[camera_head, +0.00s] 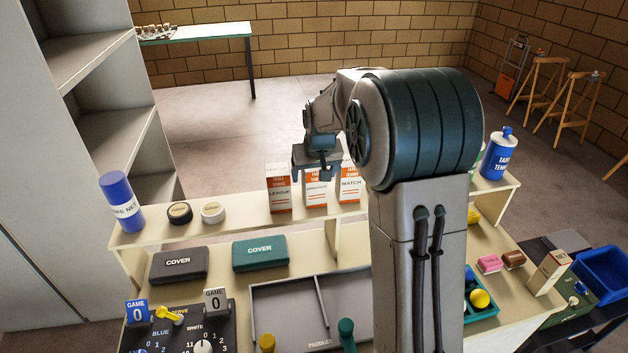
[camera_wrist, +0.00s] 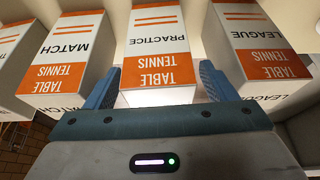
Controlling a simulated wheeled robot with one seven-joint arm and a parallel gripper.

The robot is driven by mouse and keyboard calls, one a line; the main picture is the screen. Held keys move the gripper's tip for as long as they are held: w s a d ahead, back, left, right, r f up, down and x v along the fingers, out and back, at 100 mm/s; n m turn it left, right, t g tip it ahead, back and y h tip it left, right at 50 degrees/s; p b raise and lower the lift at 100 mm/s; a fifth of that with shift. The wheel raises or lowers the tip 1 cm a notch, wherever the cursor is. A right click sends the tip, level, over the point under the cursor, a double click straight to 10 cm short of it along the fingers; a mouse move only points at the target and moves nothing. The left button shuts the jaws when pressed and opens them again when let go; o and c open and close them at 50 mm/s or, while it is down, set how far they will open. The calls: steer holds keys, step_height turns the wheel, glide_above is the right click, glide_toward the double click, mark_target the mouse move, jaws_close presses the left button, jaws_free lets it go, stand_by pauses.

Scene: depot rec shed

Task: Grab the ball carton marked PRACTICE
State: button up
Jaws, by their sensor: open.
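The PRACTICE carton (camera_wrist: 158,45) is a white and orange table tennis box in the middle of the wrist view, its lettering upside down there. In the head view it is the middle carton (camera_head: 316,194) on the raised shelf, its top partly hidden by my gripper (camera_head: 315,174). In the wrist view my gripper (camera_wrist: 159,84) is open, with one blue finger at each side of the carton's near end. I cannot tell whether the fingers touch it. The MATCH carton (camera_wrist: 72,50) and the LEAGUE carton (camera_wrist: 258,45) stand at either side of it.
Another carton (camera_wrist: 14,45) shows at the wrist view's left edge. A blue bottle (camera_head: 499,155), two tape rolls (camera_head: 180,213) and a blue net tube (camera_head: 121,202) stand on the raised shelf (camera_head: 240,213). Below are two cover cases (camera_head: 260,253) and a paddle tray (camera_head: 290,310).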

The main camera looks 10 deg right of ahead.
steer(key=shift+f, duration=0.15)
steer(key=c, duration=1.1)
